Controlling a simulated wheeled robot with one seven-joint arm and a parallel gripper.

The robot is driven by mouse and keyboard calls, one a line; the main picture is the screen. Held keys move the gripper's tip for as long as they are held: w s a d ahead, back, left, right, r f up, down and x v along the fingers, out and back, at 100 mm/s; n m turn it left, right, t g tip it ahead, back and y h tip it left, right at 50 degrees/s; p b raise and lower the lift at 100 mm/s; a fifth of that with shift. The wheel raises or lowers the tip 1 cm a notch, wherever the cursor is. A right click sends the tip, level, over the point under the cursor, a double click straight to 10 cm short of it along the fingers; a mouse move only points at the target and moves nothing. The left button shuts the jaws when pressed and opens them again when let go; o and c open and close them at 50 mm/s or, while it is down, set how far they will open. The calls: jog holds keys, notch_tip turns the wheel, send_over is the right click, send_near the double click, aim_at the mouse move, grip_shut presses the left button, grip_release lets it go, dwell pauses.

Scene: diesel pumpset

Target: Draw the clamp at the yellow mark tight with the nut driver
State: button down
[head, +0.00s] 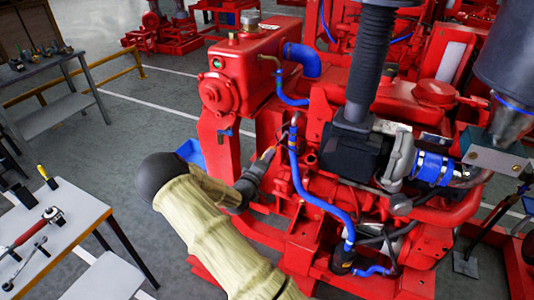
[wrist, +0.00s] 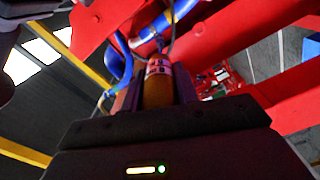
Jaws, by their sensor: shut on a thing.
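My gripper (head: 256,172) is shut on the nut driver (head: 268,153), beside the red engine and left of the upright blue hose (head: 294,160). In the wrist view, the driver's amber handle (wrist: 158,88) stands between the two fingers, with a pale printed band near its top. Its thin shaft points away toward blue hoses (wrist: 165,22) and a silvery fitting. I cannot tell whether the driver's tip touches a clamp. The task's clamp and its yellow mark cannot be made out clearly in either view.
Red engine parts and blue hoses crowd the space around my gripper. A table (head: 75,240) at the lower left holds a red-handled ratchet (head: 38,228), a wrench and a yellow-handled tool (head: 42,173). A workbench and yellow rail (head: 115,77) stand behind. Grey floor is open between.

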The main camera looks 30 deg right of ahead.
jog(key=shift+n, duration=0.8)
jog(key=shift+w+d, duration=0.4)
jog(key=shift+d, duration=0.2)
dwell(0.7)
jog(key=shift+b, duration=0.45)
